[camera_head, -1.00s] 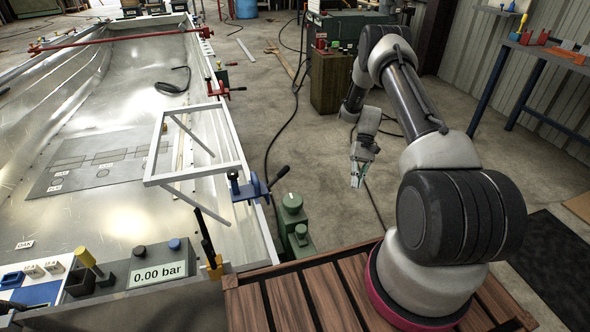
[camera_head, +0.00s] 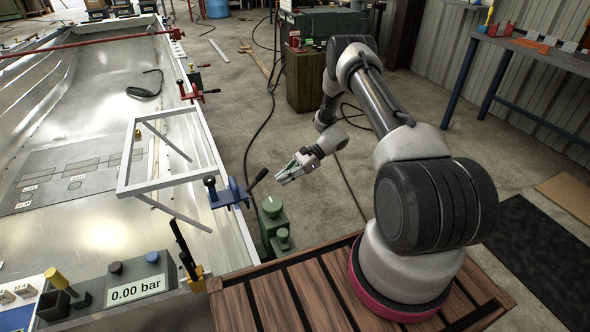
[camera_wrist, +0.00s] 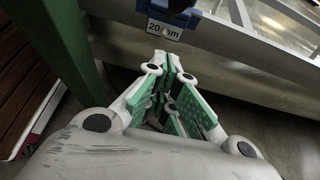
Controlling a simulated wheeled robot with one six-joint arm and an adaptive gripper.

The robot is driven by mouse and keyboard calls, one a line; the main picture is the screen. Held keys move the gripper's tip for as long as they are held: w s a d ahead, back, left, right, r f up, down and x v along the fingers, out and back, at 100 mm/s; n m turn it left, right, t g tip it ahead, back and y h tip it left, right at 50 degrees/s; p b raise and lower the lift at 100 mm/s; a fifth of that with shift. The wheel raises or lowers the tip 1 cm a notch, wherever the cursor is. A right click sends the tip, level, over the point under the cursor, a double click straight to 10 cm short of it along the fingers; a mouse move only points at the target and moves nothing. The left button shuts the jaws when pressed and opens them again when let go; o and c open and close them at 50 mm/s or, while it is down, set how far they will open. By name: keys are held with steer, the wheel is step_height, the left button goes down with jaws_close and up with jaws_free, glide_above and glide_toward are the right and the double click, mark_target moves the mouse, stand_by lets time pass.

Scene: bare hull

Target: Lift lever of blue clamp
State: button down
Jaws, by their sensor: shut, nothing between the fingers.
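The blue clamp (camera_head: 228,194) is fixed on the right edge of the metal hull, by a corner of the white frame. Its black-ended lever (camera_head: 258,178) points out to the right and slightly up. My gripper (camera_head: 281,179) is shut and empty, a short way right of the lever end and apart from it. In the wrist view the green-padded fingers (camera_wrist: 168,60) are together, pointing at the clamp's blue body (camera_wrist: 168,27), which carries a "20 mm" label. A dark part of the clamp is cut off at the top of that view.
A green machine part (camera_head: 272,217) stands below the clamp, near the hull's edge. A red clamp (camera_head: 198,92) sits farther along that edge. A black upright lever (camera_head: 184,250) stands at the front.

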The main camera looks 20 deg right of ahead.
mark_target(258, 179)
steer(key=shift+s+a+r, duration=0.1)
steer(key=shift+a+r, duration=0.5)
steer(key=shift+a, duration=0.35)
steer(key=shift+a+r, duration=0.6)
steer(key=shift+a, duration=0.3)
steer(key=shift+a+r, duration=0.3)
steer(key=shift+r, duration=0.2)
steer(key=shift+a+r, duration=0.3)
steer(key=shift+r, duration=0.2)
